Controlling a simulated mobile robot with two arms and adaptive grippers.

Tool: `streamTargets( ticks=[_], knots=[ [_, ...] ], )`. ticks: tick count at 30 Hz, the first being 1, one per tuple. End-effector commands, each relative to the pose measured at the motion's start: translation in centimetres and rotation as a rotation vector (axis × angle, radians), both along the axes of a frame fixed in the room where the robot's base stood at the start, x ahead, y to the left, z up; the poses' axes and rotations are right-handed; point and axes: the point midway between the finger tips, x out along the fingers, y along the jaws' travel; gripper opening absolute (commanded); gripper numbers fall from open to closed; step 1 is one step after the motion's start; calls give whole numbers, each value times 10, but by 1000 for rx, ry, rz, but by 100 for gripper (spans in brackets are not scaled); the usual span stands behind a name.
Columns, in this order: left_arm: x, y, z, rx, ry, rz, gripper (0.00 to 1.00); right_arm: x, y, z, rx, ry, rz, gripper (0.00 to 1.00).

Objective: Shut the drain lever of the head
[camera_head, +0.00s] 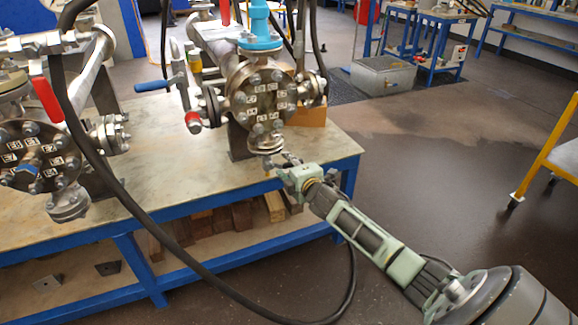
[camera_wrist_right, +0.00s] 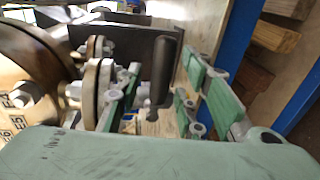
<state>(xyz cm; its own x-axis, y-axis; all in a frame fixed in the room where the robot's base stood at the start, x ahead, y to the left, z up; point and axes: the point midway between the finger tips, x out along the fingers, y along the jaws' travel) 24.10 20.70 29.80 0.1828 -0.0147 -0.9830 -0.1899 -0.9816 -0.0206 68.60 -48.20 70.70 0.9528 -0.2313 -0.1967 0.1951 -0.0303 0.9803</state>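The head is the round, bolted flange with white labels (camera_head: 265,98) on the right-hand vessel. A short flanged outlet (camera_head: 266,143) hangs under it. My right gripper (camera_head: 281,162) is just below and right of this outlet, coming in from the lower right. In the right wrist view, its green fingers (camera_wrist_right: 166,80) stand apart. A dark grey lever (camera_wrist_right: 164,66) shows in the gap between them, nearer the left finger; I cannot tell whether it touches. The lever is not clear in the head view. My left gripper is not in view.
The vessels stand on a metal-topped table with a blue frame (camera_head: 205,208). A second labelled vessel (camera_head: 38,155) is at the left. A blue handle (camera_head: 152,86) and red handle (camera_head: 47,101) stick out. A black hose (camera_head: 115,188) loops across the front.

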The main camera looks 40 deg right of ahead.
Motion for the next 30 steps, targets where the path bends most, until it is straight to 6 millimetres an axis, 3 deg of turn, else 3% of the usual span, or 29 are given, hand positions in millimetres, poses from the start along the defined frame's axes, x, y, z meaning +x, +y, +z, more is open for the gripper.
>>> streamTargets(
  ticks=[8,21,30],
  knots=[
    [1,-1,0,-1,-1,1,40,-16,4,2,-1,1,1,35],
    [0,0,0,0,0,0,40,-88,22,17,0,2,2,35],
    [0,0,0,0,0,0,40,-113,28,23,-1,1,0,35]
  ],
)
